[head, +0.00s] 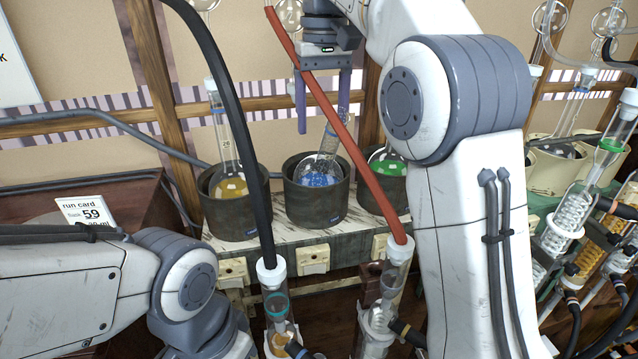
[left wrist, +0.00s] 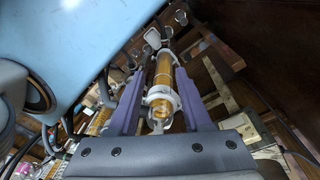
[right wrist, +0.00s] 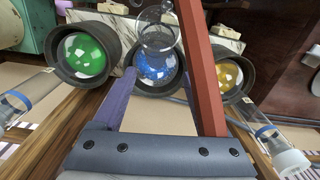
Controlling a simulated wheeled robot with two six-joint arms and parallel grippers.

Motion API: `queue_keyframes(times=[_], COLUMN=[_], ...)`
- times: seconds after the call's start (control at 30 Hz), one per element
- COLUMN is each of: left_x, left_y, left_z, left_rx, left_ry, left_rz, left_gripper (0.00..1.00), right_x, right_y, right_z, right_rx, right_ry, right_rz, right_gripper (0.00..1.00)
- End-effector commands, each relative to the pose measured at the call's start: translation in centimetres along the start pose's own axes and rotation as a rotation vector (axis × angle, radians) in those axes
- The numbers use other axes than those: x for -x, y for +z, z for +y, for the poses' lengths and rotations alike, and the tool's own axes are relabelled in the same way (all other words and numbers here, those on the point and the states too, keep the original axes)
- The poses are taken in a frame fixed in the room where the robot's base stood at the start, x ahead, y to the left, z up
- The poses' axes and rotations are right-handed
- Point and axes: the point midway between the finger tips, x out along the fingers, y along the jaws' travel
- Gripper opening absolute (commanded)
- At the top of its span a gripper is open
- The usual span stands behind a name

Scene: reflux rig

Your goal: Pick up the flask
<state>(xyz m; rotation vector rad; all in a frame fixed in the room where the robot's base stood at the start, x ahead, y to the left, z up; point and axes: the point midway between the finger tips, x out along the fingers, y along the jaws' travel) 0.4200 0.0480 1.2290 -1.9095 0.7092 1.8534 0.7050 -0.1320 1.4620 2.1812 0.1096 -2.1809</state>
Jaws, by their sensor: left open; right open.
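Three round flasks sit in dark round heaters: one with amber liquid (head: 229,187), one with blue (head: 318,178) and one with green (head: 388,163). The blue flask's neck leans up to the right. My right gripper (head: 322,108) is open and empty, pointing down above the blue flask, with the neck near its right finger. In the right wrist view the blue flask (right wrist: 158,68) lies just beyond the open fingers; a red hose covers part of the right finger. My left gripper (left wrist: 162,112) is open, with an amber-filled glass column (left wrist: 163,75) beyond and between its fingers; no contact is clear.
A black hose (head: 242,130) passes before the amber flask's heater. Glass columns (head: 277,310) stand in front. A run card (head: 88,214) stands at the left.

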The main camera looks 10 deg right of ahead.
Motion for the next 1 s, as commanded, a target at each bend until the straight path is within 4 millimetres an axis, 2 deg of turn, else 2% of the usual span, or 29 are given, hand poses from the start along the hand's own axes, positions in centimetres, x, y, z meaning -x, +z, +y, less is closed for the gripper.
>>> queue_keyframes(times=[0.1,0.33,0.7,1.0], left_x=[-0.4,-0.4,-0.2,-0.2], left_y=[0.0,0.0,0.0,0.0], left_z=[0.0,0.0,0.0,0.0], left_rx=[0.001,0.001,0.000,0.001], left_ry=[0.000,0.000,0.000,0.000], left_rz=[0.000,0.000,0.000,0.000], left_gripper=[0.49,0.49,0.49,0.49], right_x=[-1.4,-2.7,-6.8,-7.0], right_y=[0.1,0.1,0.2,0.1], right_z=[0.0,0.3,0.8,0.8], right_rx=[0.000,-0.002,-0.001,-0.001], right_ry=[0.000,0.000,0.000,0.000], right_rz=[-0.003,-0.002,-0.002,0.000], right_gripper=[0.74,0.74,0.74,0.74])
